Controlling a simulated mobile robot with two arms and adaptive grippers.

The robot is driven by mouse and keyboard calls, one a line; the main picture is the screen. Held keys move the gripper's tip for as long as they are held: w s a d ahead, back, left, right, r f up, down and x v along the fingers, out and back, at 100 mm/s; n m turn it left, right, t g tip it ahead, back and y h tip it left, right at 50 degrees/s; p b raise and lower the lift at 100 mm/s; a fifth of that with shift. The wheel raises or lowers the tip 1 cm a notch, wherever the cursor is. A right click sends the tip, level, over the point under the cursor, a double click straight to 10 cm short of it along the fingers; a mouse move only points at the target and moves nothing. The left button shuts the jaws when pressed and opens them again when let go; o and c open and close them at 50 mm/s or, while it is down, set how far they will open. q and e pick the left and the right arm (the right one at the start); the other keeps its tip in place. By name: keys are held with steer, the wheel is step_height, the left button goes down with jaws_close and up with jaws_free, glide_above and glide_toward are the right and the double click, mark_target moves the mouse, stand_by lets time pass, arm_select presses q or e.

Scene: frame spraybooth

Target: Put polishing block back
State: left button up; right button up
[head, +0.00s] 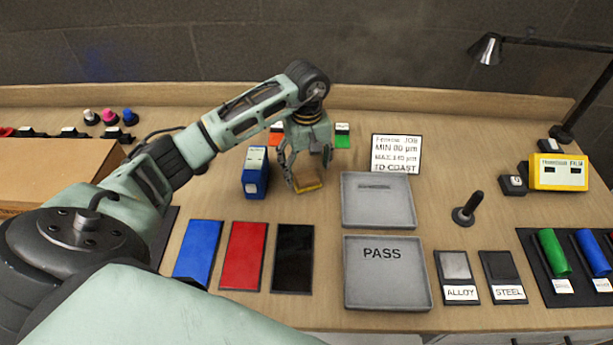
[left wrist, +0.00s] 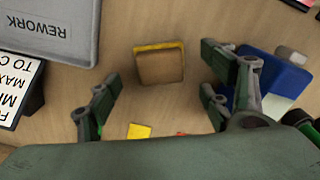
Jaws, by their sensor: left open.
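The polishing block, a small brown block with a yellow edge (head: 307,184), lies on the bench between the blue box and the upper grey tray. It also shows in the left wrist view (left wrist: 160,66), ahead of the fingers and near the middle. My left gripper (head: 308,170) is open, pointing down over the block, with its fingers spread to either side in the head view. In the left wrist view its fingers (left wrist: 158,92) are wide apart with nothing between the tips. Whether a finger touches the block is unclear. My right gripper is not in view.
A blue box (head: 256,173) stands close left of the gripper. The REWORK tray (left wrist: 45,30) is close on the other side; the PASS tray (head: 388,295) lies in front. Blue, red and black panels (head: 243,256) lie front left. A job sign (head: 397,154) stands behind.

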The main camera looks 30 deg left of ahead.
mark_target(307, 175)
arm_select(q)
step_height(307, 175, up, 8)
steer(key=b, duration=0.1)
steer(key=shift+b, duration=0.35)
steer(key=shift+d+f, duration=0.1)
